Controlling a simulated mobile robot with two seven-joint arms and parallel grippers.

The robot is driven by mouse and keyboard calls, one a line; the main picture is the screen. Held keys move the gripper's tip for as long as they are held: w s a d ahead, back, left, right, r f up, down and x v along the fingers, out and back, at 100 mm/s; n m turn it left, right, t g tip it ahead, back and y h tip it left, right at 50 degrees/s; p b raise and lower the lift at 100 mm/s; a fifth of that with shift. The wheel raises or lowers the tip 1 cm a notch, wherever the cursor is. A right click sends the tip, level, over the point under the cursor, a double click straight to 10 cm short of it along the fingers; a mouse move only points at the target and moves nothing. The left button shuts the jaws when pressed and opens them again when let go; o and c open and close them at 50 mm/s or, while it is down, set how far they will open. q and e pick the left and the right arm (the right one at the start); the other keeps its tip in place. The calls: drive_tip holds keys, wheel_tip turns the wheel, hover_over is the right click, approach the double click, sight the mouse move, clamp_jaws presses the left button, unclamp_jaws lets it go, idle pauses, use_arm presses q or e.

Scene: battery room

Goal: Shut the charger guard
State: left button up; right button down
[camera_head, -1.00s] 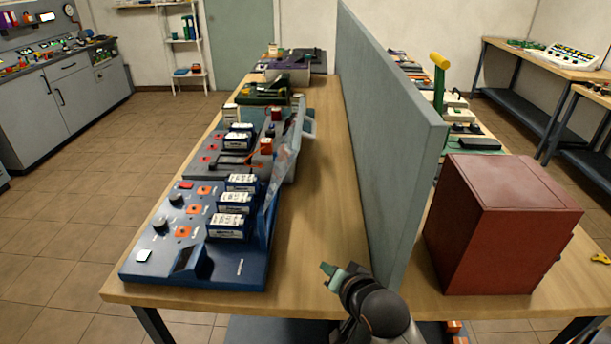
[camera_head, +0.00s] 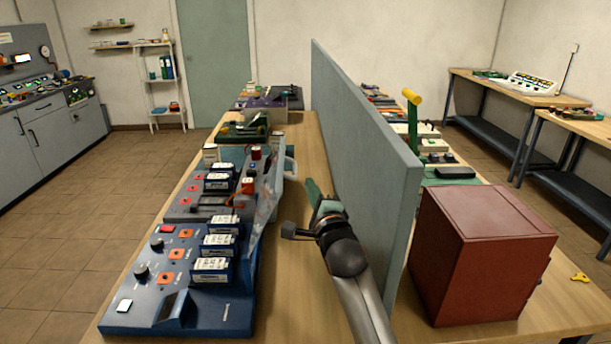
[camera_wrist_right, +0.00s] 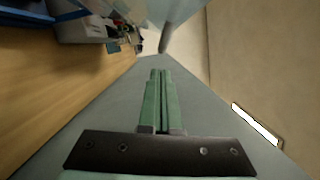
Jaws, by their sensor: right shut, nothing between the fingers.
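The blue charger (camera_head: 185,305) stands at the left of the wooden table, with several white-topped battery packs on it. A clear charger guard (camera_head: 266,205) stands raised along its right side, with a pale handle (camera_head: 290,167) at its far end. My right gripper (camera_head: 312,190) is over the table between the guard and the grey divider, apart from the guard. In the right wrist view its green fingers (camera_wrist_right: 157,100) are together with nothing between them. A pale grey shape across the top of that view is too unclear to name. My left gripper is out of view.
The tall grey divider (camera_head: 375,135) runs close along the right of my right arm. Beyond it stand a dark red box (camera_head: 480,255) and a yellow-topped green lever (camera_head: 413,115). A narrow strip of bare table (camera_head: 300,300) lies between charger and divider.

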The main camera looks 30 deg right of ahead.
drive_tip(key=shift+p+x, duration=0.3)
drive_tip(key=shift+x, duration=2.05)
